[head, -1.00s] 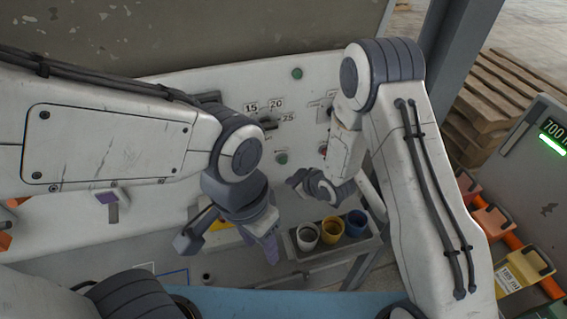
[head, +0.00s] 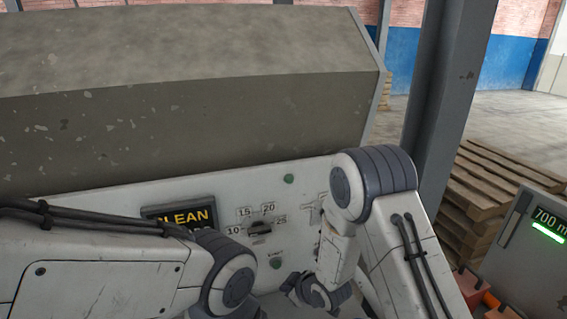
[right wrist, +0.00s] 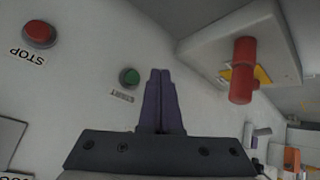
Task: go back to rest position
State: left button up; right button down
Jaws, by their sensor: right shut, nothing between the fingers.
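My right gripper (head: 292,283) is low in the head view, in front of the white control panel (head: 110,198). In the right wrist view its two dark fingers (right wrist: 160,98) are shut together with nothing between them. A green button marked START (right wrist: 129,77) shows just left of the fingertips there; I cannot tell the exact gap. My left arm comes in from the left in the head view, but its gripper is below the frame edge.
The panel has a display reading CLEAN (head: 180,216), a dial (head: 260,228) and green buttons (head: 276,262). The right wrist view shows a red STOP button (right wrist: 39,33) and a red handle (right wrist: 243,70). A grey post (head: 440,110) and wooden pallets (head: 490,190) stand right.

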jog(key=s+d+r+m+g+h+b, duration=0.1)
jog(key=s+r, duration=0.3)
jog(key=s, duration=0.6)
jog(key=s+d+r+m+g+h+b, duration=0.1)
jog(key=s+r+g+b, duration=0.2)
jog(key=s, duration=0.6)
jog(key=s+d+r+m+g+h+b, duration=0.1)
jog(key=s+r, duration=0.4)
jog(key=s, duration=0.5)
jog(key=shift+s+d+m+g+h+b, duration=0.35)
jog(key=shift+d+g+b, duration=0.25)
jog(key=shift+g+b, duration=0.55)
jog(key=shift+a, duration=0.1)
